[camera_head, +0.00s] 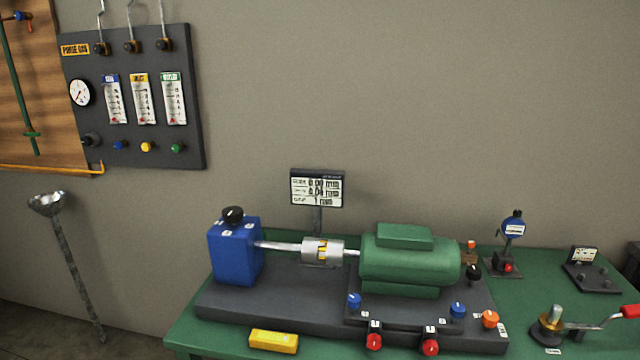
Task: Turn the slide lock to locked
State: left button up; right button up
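No part is readably marked as the slide lock, and I cannot tell which one it is. A dark base (270,306) on the green table carries a blue block (235,255) with a black knob (232,215), a silver coupling (322,250) and a green motor (408,258). Around the motor are two blue knobs (354,300) (457,310), two red knobs (374,341) (430,347), an orange knob (490,318) and a black knob (473,273). The small labels beside them are too small to read. Neither of my grippers is in view.
A display (317,188) stands behind the coupling. A yellow box (273,341) lies at the front left of the green table (190,326). A dial gauge (513,227) and a red-handled lever tool (590,326) are at the right. A purge gas panel (140,60) hangs on the wall.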

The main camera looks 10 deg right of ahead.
aim_at(490, 319)
jog(key=z, duration=1.25)
